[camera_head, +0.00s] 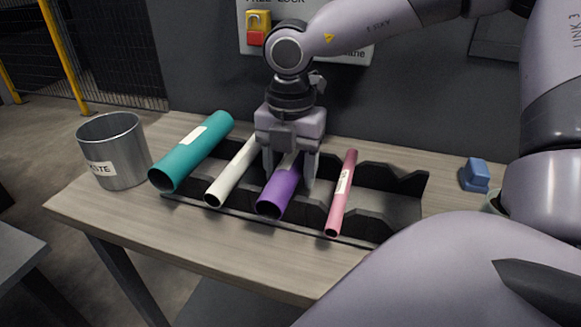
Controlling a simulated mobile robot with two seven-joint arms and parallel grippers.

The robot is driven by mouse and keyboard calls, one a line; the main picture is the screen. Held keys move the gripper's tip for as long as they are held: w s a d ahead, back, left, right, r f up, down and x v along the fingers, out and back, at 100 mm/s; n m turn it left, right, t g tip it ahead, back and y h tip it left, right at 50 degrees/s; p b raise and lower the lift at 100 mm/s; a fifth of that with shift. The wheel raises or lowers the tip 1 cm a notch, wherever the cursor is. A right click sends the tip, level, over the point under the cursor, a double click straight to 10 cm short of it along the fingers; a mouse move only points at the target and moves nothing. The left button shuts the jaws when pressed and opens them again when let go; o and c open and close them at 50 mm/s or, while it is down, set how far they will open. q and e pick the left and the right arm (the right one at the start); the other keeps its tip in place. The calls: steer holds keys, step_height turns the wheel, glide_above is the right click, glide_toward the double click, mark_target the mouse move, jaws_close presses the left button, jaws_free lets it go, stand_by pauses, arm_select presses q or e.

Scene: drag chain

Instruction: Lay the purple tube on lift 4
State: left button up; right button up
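The purple tube (280,194) lies tilted in the black notched rack (398,205) on the table, its open end towards the front. A pale label shows on its upper part, partly hidden by my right gripper. My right gripper (290,180) points down over the tube, one finger on each side of it. I cannot tell whether the fingers press on it or stand slightly apart. No marking that reads as lift 4 can be made out. My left gripper is not in view.
A teal tube (193,152), a white tube (231,174) and a pink tube (341,195) lie in the same rack. A metal bin (117,152) stands at the left, a blue block (474,175) at the right. A wall sign (343,52) is behind my arm.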

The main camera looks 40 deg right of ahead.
mark_target(290, 158)
steer(key=c, duration=0.8)
steer(key=shift+o, duration=0.2)
steer(key=shift+r+p, duration=1.3)
steer(key=shift+r, duration=1.75)
steer(key=shift+f+b, duration=1.3)
steer(key=shift+f, duration=1.75)
